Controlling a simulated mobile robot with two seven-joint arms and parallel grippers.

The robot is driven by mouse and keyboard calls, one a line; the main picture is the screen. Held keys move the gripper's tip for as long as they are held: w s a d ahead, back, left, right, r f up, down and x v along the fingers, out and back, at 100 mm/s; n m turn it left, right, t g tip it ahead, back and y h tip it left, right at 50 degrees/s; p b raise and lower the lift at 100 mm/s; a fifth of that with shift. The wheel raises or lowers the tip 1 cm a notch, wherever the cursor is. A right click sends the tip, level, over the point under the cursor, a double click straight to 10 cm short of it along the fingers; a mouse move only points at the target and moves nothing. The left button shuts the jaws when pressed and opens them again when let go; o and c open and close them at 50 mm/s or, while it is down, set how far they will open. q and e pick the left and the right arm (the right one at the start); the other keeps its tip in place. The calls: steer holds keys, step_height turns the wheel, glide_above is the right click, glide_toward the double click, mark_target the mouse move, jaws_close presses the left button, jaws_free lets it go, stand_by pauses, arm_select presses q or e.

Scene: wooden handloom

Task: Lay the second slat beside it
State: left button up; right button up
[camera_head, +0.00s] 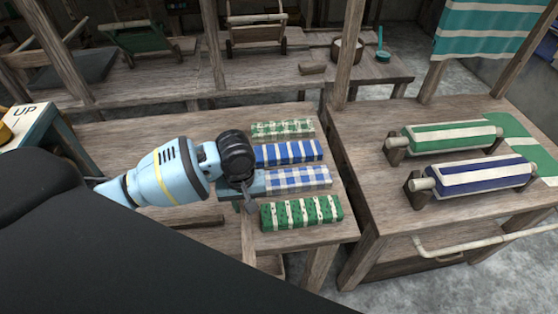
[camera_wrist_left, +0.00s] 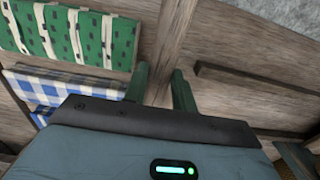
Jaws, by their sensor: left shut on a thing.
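My left gripper (camera_head: 245,207) is over the table, at the left ends of the patterned blocks. In the left wrist view its two green fingers (camera_wrist_left: 160,88) stand a little apart. A long wooden strip (camera_wrist_left: 172,40), taken as a slat, passes between them, and the gripper is shut on it. In the head view this strip (camera_head: 248,240) points down toward the front edge, partly hidden by the gripper. Another dark wooden slat (camera_head: 196,222) lies on the table to the left; it also shows in the left wrist view (camera_wrist_left: 255,85). My right gripper is not in view.
Several patterned blocks lie in a column: green check (camera_head: 283,128), blue striped (camera_head: 289,152), blue gingham (camera_head: 300,179) and green striped (camera_head: 302,211). A right-hand bench (camera_head: 380,225) holds green (camera_head: 445,137) and blue (camera_head: 475,179) rollers. Wooden posts (camera_head: 345,60) rise behind.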

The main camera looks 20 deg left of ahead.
arm_select(q)
steer(key=shift+w+a, duration=0.15)
steer(key=shift+w, duration=0.05)
steer(key=w+a, duration=0.2)
steer(key=w, duration=0.2)
steer(key=w+a+f+b, duration=0.1)
steer(key=w, duration=0.3)
steer(key=w+a+b, duration=0.1)
steer(key=w+a, duration=0.1)
steer(key=w, duration=0.2)
steer(key=shift+w+a+f, duration=0.1)
steer(key=shift+a+f, duration=0.15)
steer(key=shift+a, duration=0.05)
steer(key=shift+w+a+b, duration=0.15)
steer(key=shift+w+b, duration=0.15)
steer(key=shift+w, duration=0.05)
steer(key=shift+w+a+r, duration=0.1)
steer(key=shift+w, duration=0.05)
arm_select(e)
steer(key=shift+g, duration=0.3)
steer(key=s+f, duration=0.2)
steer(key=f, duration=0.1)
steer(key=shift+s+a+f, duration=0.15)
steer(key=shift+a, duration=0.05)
